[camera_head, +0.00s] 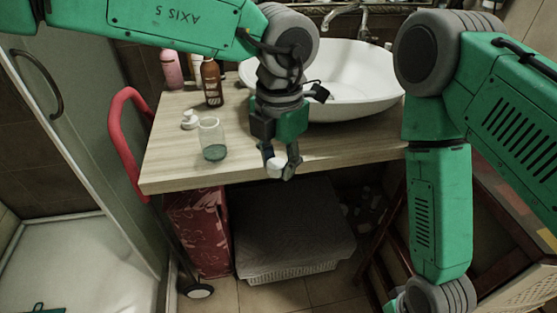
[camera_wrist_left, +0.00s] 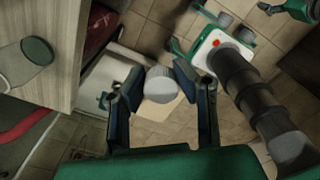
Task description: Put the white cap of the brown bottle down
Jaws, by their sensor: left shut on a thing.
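My left gripper (camera_head: 281,166) is shut on a white cap (camera_head: 274,168), in front of the counter's front edge. In the left wrist view the white cap (camera_wrist_left: 162,85) sits between the two fingertips of my left gripper (camera_wrist_left: 163,84), with the floor behind it. The brown bottle (camera_head: 212,84) stands upright at the back left of the wooden counter (camera_head: 170,165), beside the basin. My right arm comes down on the right, but its gripper is out of view.
A glass (camera_head: 212,140) with greenish content stands near the counter's front left; it also shows in the left wrist view (camera_wrist_left: 28,62). A small white item (camera_head: 190,121) and a pink bottle (camera_head: 172,70) stand behind it. A white basin (camera_head: 365,85) fills the back right.

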